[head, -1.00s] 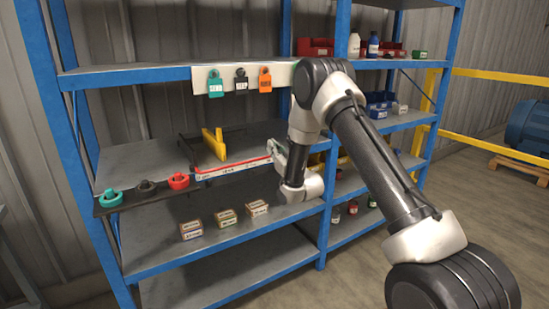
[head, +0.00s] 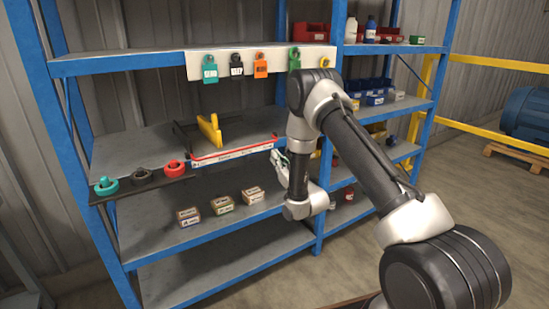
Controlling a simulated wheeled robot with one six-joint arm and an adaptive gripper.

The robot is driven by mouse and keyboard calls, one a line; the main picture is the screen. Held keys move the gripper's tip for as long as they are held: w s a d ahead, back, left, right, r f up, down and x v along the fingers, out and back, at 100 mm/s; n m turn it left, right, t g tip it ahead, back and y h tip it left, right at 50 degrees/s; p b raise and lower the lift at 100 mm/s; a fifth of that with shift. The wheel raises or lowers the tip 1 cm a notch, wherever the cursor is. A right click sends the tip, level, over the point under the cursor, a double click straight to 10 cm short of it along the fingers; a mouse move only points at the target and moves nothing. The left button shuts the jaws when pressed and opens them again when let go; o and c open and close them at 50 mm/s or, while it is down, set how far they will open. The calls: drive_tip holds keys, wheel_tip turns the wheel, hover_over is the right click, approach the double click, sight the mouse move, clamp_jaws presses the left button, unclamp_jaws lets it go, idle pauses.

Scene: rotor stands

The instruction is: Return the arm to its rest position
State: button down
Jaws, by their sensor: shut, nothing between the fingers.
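My gripper (head: 278,163) is at the lower left end of my arm, in front of the middle shelf, just right of the red-edged label strip (head: 232,152). It is small and seen from the side, partly behind my wrist. It looks shut and empty, with nothing hanging from it. My arm is bent, with its elbow raised before the right part of the white tag board and its forearm pointing down to the wrist.
The blue shelf rack (head: 110,65) stands close in front. The white board (head: 220,65) carries several coloured tags. A yellow bracket (head: 209,130) stands on the middle shelf. Green, black and red rings (head: 172,167) sit at its left; small boxes (head: 221,205) stand below.

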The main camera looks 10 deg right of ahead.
drive_tip(key=s+d+f+g+h, duration=0.1)
drive_tip(key=s+f+g+h, duration=0.1)
drive_tip(key=f+g, duration=0.5)
drive_tip(key=s+d+f+g+h, duration=0.1)
drive_tip(key=s+f+g+h, duration=0.15)
drive_tip(key=f, duration=0.75)
drive_tip(key=s+d+r+m+g, duration=0.1)
drive_tip(key=s+d+g, duration=0.25)
drive_tip(key=s, duration=0.35)
drive_tip(key=s+d+r+m+g+h, duration=0.1)
drive_tip(key=s+d+r, duration=0.2)
drive_tip(key=s+r, duration=1.5)
drive_tip(key=s+d+r+m+g+h, duration=0.1)
drive_tip(key=s+d+r, duration=0.3)
drive_tip(key=s+r, duration=1.4)
drive_tip(key=shift+s+r+m+g, duration=0.3)
drive_tip(key=shift+r, duration=0.45)
